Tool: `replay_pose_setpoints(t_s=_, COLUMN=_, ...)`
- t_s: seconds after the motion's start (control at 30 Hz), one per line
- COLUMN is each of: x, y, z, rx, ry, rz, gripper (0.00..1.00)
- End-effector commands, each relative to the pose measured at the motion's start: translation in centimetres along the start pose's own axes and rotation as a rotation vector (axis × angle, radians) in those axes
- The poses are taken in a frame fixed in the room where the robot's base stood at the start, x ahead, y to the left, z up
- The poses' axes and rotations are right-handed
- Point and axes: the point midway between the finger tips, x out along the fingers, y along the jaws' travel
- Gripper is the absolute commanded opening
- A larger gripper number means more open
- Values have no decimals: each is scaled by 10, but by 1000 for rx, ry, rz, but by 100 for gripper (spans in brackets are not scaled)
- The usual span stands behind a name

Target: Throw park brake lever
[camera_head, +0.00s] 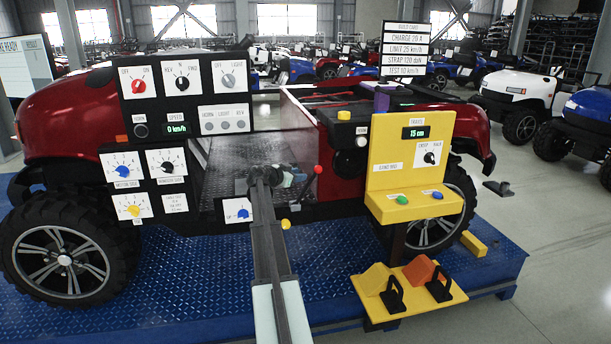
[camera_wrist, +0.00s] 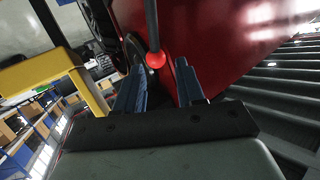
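A lever with a red ball knob (camera_head: 318,170) stands in the vehicle's open cab, just right of my gripper (camera_head: 292,178) in the head view. I cannot read a label naming it as the park brake lever. In the wrist view, its dark rod comes down from the top edge and ends in the red knob (camera_wrist: 155,59). My gripper (camera_wrist: 159,80) shows there with its two blue-grey fingers apart and nothing between their pads. The knob appears near the gap between the fingertips; I cannot tell the distance. A yellow knob (camera_head: 285,224) sits lower, beside my arm.
A black dial panel (camera_head: 190,135) stands left of my arm. A yellow console (camera_head: 412,150) stands right, and shows at the left of the wrist view (camera_wrist: 45,75). A red body panel (camera_wrist: 215,45) lies close beside the fingers. The blue deck (camera_head: 190,270) is below.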

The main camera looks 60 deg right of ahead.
Motion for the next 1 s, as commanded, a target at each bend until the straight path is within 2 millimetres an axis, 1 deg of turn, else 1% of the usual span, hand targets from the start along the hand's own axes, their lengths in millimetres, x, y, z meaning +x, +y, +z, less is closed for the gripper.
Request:
replay_pose_setpoints(t_s=0.03, x=-11, y=2, z=0, rx=0, ry=1, rz=0, gripper=38)
replay_pose_setpoints(t_s=0.1, x=-22, y=1, z=0, rx=0, ry=1, rz=-1, gripper=38)
replay_pose_setpoints(t_s=0.2, x=-34, y=1, z=-1, rx=0, ry=1, rz=0, gripper=38)
replay_pose_setpoints(t_s=0.33, x=-44, y=1, z=-1, rx=0, ry=1, rz=1, gripper=38)
replay_pose_setpoints(t_s=0.5, x=-49, y=0, z=-1, rx=-1, ry=1, rz=1, gripper=38)
replay_pose_setpoints(t_s=1.0, x=-48, y=0, z=-1, rx=0, ry=1, rz=2, gripper=38)
